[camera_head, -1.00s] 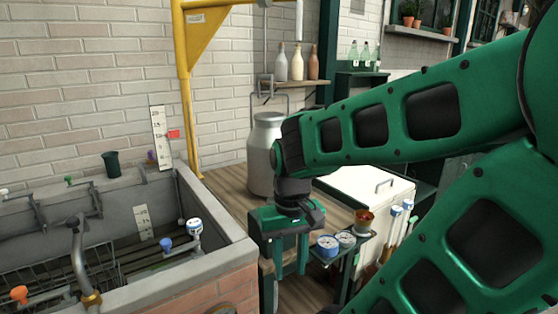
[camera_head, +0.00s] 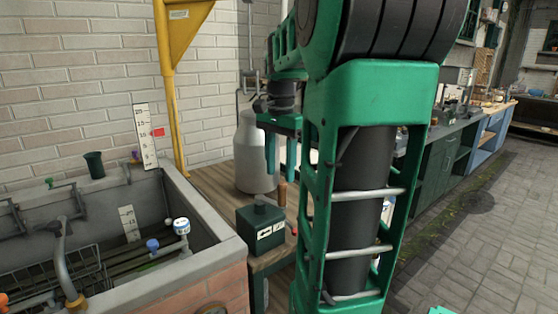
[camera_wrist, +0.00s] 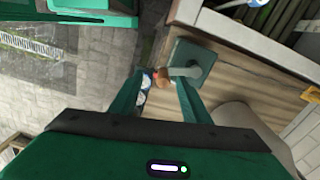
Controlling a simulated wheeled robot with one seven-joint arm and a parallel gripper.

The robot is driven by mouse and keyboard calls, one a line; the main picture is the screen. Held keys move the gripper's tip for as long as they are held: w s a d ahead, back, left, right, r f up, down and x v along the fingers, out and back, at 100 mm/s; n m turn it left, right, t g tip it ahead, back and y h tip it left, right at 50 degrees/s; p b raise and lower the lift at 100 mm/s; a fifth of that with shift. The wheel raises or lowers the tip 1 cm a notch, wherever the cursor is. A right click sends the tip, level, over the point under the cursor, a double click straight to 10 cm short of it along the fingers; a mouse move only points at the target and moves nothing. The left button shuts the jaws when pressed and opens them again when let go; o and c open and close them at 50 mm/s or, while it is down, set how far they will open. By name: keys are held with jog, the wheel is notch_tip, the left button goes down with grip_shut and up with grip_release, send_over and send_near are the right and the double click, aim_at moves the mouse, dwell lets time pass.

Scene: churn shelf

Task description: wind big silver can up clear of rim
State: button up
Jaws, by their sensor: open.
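The big silver can (camera_head: 252,160) stands upright on the wooden bench beside the yellow hoist frame; its right side is partly hidden by my arm. Its pale body also shows in the wrist view (camera_wrist: 246,122). A dark green box (camera_head: 262,228) with a white arrow label sits at the bench's front corner. Its crank has an upright brown handle (camera_head: 282,194), seen almost end-on in the wrist view (camera_wrist: 162,78). My gripper (camera_head: 281,172) points down, open and empty, above the handle. In the wrist view the handle lies between the fingers (camera_wrist: 160,92).
A stone trough (camera_head: 215,226) with pipes and a wire rack is at left, with a numbered scale (camera_head: 145,137) behind it. The yellow frame (camera_head: 170,90) rises behind the bench. Open paved floor (camera_head: 470,240) lies at right.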

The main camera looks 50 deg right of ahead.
aim_at(282, 193)
jog(key=shift+w+d+r+m, duration=0.25)
jog(key=shift+d+r+m, duration=0.1)
jog(key=shift+d, duration=0.25)
jog(key=shift+w+d+r+m, duration=0.2)
jog(key=shift+d+m, duration=0.15)
jog(key=shift+d, duration=0.2)
jog(key=shift+d+f, duration=0.1)
jog(key=shift+f, duration=0.05)
notch_tip(282, 193, down, 10)
jog(key=shift+f, duration=0.15)
grip_shut()
jog(key=w+a, duration=0.9)
jog(key=c, duration=0.6)
grip_release()
